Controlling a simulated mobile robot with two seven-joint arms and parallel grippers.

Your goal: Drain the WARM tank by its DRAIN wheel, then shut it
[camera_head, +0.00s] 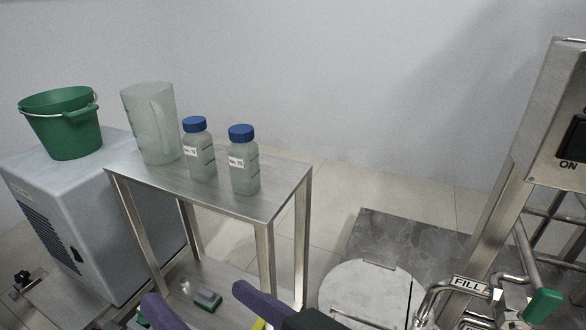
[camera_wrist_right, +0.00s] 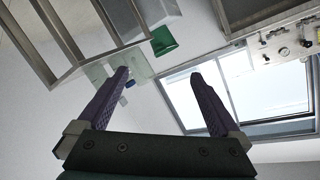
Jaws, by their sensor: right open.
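No tank marked WARM and no wheel marked DRAIN can be made out in either view. A label reading FILL (camera_head: 470,284) sits on a metal pipe at the lower right, with a green handle (camera_head: 541,305) beside it. A pale round top (camera_head: 365,290) lies left of the pipe; I cannot tell whether it belongs to a tank. My right gripper (camera_head: 195,296) is at the bottom edge, its purple fingers apart and empty. The right wrist view shows the same open fingers (camera_wrist_right: 160,76) with nothing between them. My left gripper is not in view.
A steel table (camera_head: 240,203) holds a clear jug (camera_head: 143,125) and two blue-capped bottles (camera_head: 199,155) (camera_head: 244,165). A green bucket (camera_head: 68,130) stands on a grey cabinet (camera_head: 90,240) at left. A metal post with an ON switch box (camera_head: 548,110) rises at right.

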